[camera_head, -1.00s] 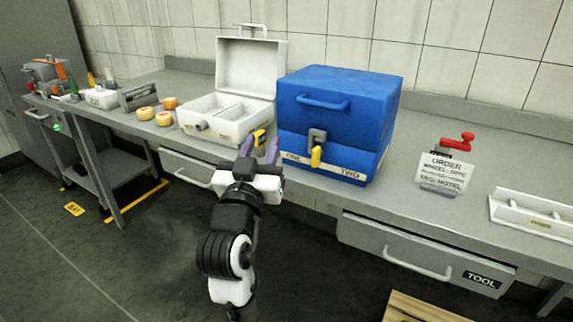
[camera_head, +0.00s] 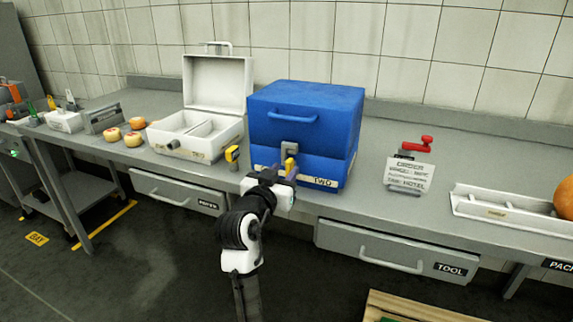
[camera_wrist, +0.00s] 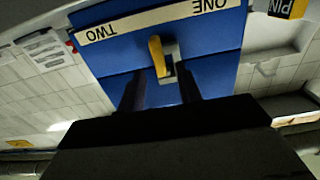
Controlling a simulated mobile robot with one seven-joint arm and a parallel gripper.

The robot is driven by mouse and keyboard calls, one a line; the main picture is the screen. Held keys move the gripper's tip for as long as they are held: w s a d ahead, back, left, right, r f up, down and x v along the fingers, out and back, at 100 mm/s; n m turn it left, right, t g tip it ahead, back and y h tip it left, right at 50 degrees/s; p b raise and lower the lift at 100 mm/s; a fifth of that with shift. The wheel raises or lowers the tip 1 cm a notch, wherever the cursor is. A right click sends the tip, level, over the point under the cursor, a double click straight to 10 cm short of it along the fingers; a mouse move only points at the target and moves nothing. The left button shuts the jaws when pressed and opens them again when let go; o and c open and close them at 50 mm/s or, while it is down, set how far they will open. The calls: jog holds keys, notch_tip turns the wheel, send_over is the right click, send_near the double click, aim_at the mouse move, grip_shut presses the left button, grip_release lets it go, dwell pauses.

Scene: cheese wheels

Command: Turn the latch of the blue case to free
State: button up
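The blue case (camera_head: 305,122) stands shut on the bench, with a handle on its upper front. Its latch (camera_head: 290,166) has a grey mount and a yellow lever hanging down, roughly vertical, above the ONE/TWO label strip. In the wrist view, which is upside down, the latch lever (camera_wrist: 157,58) shows ahead, near the middle. My gripper (camera_head: 279,172) is at the case's lower front, just below the latch. In the wrist view my gripper (camera_wrist: 160,92) is open, its two dark fingers apart on either side of the lever. Whether either finger touches it, I cannot tell.
An open white case (camera_head: 205,128) stands left of the blue case, with a yellow-black block (camera_head: 232,155) between them. Small cheese wheels (camera_head: 133,139) lie farther left. An order card (camera_head: 409,176) and a white tray (camera_head: 505,214) stand to the right. Drawers sit below the bench edge.

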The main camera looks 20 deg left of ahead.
aim_at(287, 161)
jog(key=shift+w, duration=1.3)
jog(key=shift+c, duration=0.4)
grip_shut()
